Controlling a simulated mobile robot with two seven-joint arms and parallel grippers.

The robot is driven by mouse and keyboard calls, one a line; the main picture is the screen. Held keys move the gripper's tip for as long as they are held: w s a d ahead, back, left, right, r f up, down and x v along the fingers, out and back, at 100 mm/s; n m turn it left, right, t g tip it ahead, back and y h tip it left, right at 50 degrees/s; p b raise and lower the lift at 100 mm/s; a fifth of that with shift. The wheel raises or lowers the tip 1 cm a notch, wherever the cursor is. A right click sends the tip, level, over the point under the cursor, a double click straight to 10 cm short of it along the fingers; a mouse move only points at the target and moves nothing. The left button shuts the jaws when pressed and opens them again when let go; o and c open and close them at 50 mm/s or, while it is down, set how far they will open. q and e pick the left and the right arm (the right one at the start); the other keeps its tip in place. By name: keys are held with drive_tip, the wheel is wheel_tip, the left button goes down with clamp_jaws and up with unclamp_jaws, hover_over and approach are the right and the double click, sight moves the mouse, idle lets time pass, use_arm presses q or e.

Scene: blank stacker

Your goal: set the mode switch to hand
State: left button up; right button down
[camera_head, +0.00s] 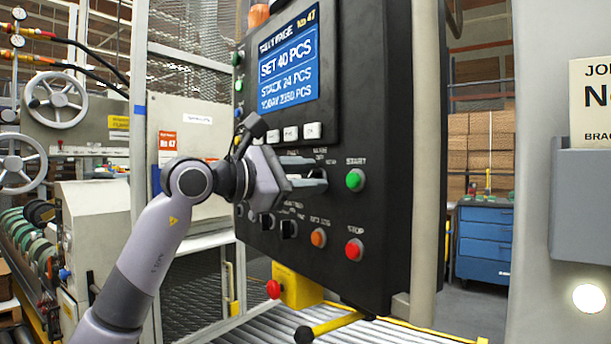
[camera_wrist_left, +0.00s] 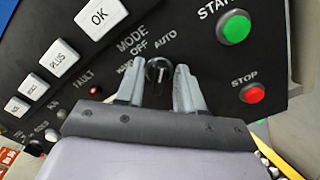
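The mode switch is a small round dark selector knob (camera_wrist_left: 158,72) on the black control panel (camera_head: 385,120), with labels MODE, OFF, AUTO and a partly covered HAND around it in the left wrist view. My left gripper (camera_wrist_left: 160,84) is open, with one grey finger on each side of the knob. A gap shows between the knob and at least the right finger; contact on the left is unclear. Which label the knob points at is too small to tell. In the head view my left gripper (camera_head: 316,180) is at the panel and mostly covers the switch.
The green START button (camera_head: 354,180) and red STOP button (camera_head: 354,249) sit right of the gripper. An orange button (camera_head: 318,238) and black selectors (camera_head: 288,229) lie below. White keys, including OK (camera_wrist_left: 99,17), and the screen (camera_head: 288,62) are above.

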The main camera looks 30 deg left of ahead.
use_arm(q)
clamp_jaws()
